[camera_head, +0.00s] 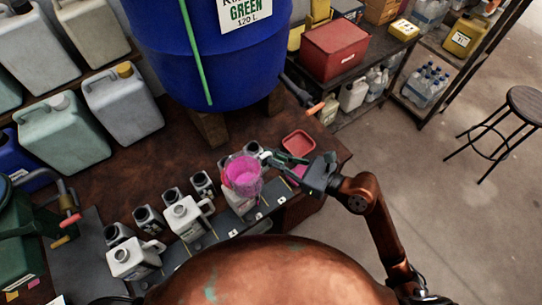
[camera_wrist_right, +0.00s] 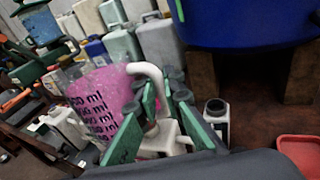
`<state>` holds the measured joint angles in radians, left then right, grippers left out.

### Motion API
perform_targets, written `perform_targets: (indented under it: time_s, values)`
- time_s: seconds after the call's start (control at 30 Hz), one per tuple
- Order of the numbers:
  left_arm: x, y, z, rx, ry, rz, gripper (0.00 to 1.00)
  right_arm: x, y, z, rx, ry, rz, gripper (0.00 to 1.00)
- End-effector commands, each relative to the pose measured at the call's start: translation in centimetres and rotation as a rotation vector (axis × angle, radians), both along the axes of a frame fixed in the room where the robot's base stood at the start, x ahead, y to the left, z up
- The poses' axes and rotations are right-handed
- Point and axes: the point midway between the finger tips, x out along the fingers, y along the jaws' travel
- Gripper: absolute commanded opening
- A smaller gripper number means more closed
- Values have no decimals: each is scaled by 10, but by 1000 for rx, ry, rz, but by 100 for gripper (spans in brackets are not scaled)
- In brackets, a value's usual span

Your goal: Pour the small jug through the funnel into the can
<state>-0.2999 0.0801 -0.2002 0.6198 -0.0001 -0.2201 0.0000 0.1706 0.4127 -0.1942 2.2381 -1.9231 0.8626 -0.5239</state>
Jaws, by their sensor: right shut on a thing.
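The small jug (camera_head: 243,175) is clear, with pink liquid inside. My right gripper (camera_head: 268,158) is shut on its handle. In the right wrist view the jug (camera_wrist_right: 104,98) shows black ml marks and a pale curved handle between the green fingers (camera_wrist_right: 158,125). The jug is held above a row of small cans at the bench's front. A white can (camera_head: 187,217) with a handle stands left of the jug, and another white can (camera_head: 133,259) stands farther left. What lies directly under the jug is partly hidden. I cannot make out the funnel. My left gripper is not in view.
A blue vat (camera_head: 205,50) stands on wooden blocks behind the jug. Several open, dark-necked cans (camera_head: 148,220) line the bench. A red tray (camera_head: 298,144) lies right of the jug. Large pale canisters (camera_head: 122,103) stand at the left. A stool (camera_head: 515,115) stands on open floor.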

Motion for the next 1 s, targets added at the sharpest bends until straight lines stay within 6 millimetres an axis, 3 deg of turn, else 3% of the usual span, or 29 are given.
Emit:
perform_targets:
  time_s: [0.5,0.63,1.0]
  values:
    - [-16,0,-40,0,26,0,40,3,3,-8,72,-74,0,0]
    - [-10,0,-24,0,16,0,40,2,2,10,69,-77,1,0]
    - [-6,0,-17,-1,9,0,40,2,2,17,69,-74,0,0]
